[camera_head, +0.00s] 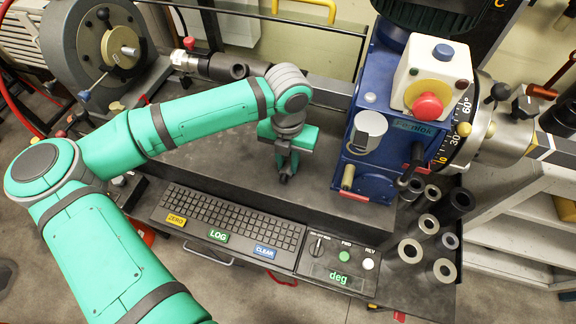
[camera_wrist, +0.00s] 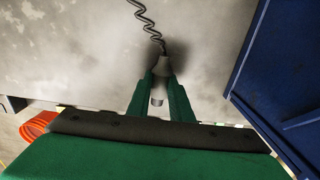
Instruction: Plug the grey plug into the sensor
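My gripper (camera_head: 285,172) is low over the grey bench top, left of the blue machine housing. In the wrist view its two green fingers (camera_wrist: 160,82) are around a grey plug (camera_wrist: 163,64) with a dark coiled cable (camera_wrist: 148,22) running from it. The fingers appear closed against the plug's sides. A short pale metal end (camera_wrist: 157,98) shows between the fingers. In the head view the plug is mostly hidden by the gripper. I cannot tell for sure which part is the sensor; a dark cylindrical unit (camera_head: 216,67) sits in the shaft line behind my arm.
The blue housing (camera_head: 367,178) with a red stop button (camera_head: 428,106) stands close right of the gripper. A keyboard (camera_head: 230,219) and a control panel (camera_head: 338,263) lie in front. Several metal sleeves (camera_head: 410,251) stand at the right. The bench left of the gripper is fairly clear.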

